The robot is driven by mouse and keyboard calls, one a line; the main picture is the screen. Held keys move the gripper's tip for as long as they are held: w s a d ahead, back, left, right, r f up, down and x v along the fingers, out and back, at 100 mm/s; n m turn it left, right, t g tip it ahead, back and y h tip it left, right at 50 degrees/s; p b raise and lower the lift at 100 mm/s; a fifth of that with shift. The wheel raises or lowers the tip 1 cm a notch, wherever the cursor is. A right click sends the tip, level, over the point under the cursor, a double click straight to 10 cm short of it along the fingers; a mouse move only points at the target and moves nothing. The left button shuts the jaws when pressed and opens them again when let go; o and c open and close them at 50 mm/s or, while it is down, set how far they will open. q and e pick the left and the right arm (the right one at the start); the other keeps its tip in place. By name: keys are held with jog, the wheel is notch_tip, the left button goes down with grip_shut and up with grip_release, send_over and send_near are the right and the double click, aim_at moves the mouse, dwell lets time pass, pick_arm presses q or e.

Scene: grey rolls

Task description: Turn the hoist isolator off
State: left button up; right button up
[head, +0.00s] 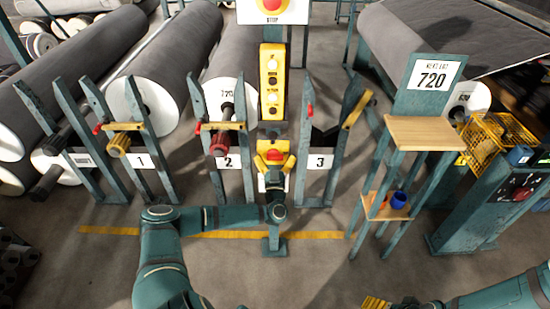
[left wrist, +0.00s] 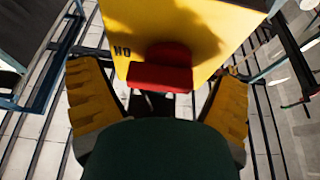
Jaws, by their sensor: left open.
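A yellow box (left wrist: 195,35) with a red handle (left wrist: 160,77) fills the top of the left wrist view; I take it for the hoist isolator. Black letters beside the handle read "NO", perhaps "ON" upside down. In the head view the red handle (head: 275,155) shows on the centre post, below the yellow push-button pendant. My left gripper (head: 274,163) is open, its yellow fingers on either side of the handle with gaps; I see no contact. My right gripper (head: 375,303) is only partly in view at the bottom edge, and its opening is unclear.
Numbered roll stands with grey rolls (head: 170,65) flank the post. A red stop button (head: 271,4) is above the yellow pendant (head: 272,80). A wooden-shelf stand (head: 425,132) holds a blue cup (head: 398,200). A post with a red rotary switch (head: 521,194) stands at right.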

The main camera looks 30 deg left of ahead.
pick_arm(q)
jog(key=c, duration=1.2)
jog(key=shift+n+g+y, duration=0.3)
jog(key=shift+n, duration=0.2)
jog(key=n+g+y, duration=0.1)
jog(key=n, duration=0.1)
jog(key=n+y, duration=0.1)
jog(key=n, duration=0.2)
jog(key=shift+g, duration=0.4)
jog(key=n+g, duration=0.1)
jog(key=n, duration=0.2)
jog(key=n+g+y, duration=0.1)
jog(key=n, duration=0.2)
jog(key=shift+s+a+r+n+g+y, duration=0.1)
jog(key=shift+a+r+n+g+y, duration=0.05)
jog(key=shift+n+g+y, duration=0.2)
jog(key=n+g+p, duration=0.1)
jog(key=n+g, duration=0.1)
jog(key=n, duration=0.3)
jog(key=shift+s+a, duration=0.1)
jog(key=shift+a+n+g+h+p, duration=0.1)
jog(key=shift+n+g+h+p, duration=0.35)
jog(key=shift+n, duration=0.75)
jog(key=shift+a+n+g+h+p, duration=0.15)
jog(key=shift+n+g+p, duration=0.35)
jog(key=shift+n, duration=0.65)
jog(key=shift+d, duration=0.1)
